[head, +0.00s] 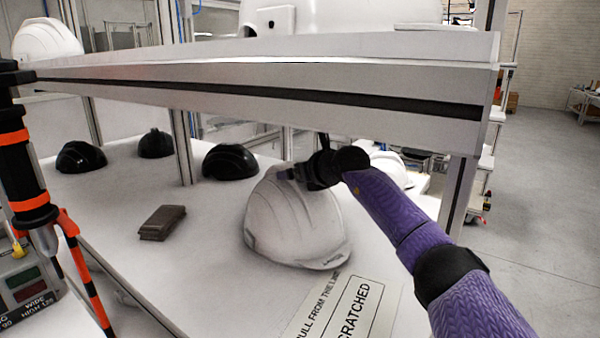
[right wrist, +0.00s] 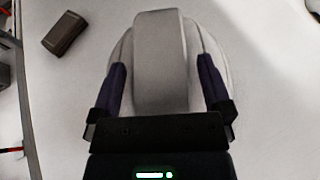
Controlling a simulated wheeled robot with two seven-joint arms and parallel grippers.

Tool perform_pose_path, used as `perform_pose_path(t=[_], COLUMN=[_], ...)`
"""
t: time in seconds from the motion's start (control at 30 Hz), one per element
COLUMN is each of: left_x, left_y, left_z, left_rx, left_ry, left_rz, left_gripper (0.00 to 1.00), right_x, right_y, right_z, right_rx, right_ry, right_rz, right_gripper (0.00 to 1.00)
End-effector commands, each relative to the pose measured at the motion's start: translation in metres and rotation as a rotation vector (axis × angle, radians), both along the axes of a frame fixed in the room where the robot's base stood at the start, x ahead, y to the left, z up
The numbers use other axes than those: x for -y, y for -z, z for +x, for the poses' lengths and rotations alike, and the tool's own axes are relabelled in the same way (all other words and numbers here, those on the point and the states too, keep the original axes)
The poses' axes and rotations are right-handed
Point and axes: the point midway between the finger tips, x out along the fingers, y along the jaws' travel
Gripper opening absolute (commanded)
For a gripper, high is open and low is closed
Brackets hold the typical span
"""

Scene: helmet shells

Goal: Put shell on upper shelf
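A white helmet shell (head: 290,225) rests on the white lower surface under the upper shelf (head: 250,75), near a label. My right gripper (head: 300,175) reaches under the shelf edge to the top of this shell. In the right wrist view, its two dark fingers (right wrist: 163,85) are spread wide on either side of the shell's raised centre ridge (right wrist: 160,60). Contact between fingers and shell cannot be told. The upper shelf's top is seen nearly edge-on. My left gripper is not in view.
White shells stand at upper shelf height at the left (head: 45,38) and at the back middle (head: 340,14). Several black shells (head: 230,161) and a brown block (head: 162,222) lie on the lower surface. A shelf post (head: 181,145) stands behind. A black-and-orange device (head: 25,160) is at the left.

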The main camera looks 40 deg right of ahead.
Motion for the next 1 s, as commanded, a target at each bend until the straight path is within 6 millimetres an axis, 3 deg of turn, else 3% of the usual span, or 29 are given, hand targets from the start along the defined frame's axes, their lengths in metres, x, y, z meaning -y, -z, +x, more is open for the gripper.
perform_pose_path(t=[0.27, 0.6, 0.7, 1.0], left_x=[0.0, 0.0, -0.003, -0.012], left_y=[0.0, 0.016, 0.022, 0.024], left_z=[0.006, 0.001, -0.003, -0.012], left_rx=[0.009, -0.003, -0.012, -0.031], left_ry=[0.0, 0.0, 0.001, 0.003], left_rz=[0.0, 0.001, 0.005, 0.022], left_gripper=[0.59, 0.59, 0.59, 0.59], right_x=[0.0, -0.008, -0.009, -0.013], right_y=[-0.007, -0.032, -0.038, -0.046], right_z=[-0.016, -0.089, -0.101, -0.111], right_rx=[0.002, -0.005, 0.0, 0.0], right_ry=[0.002, 0.003, 0.004, 0.0], right_rz=[-0.003, -0.008, -0.004, -0.001], right_gripper=[1.0, 1.0, 1.0, 1.0])
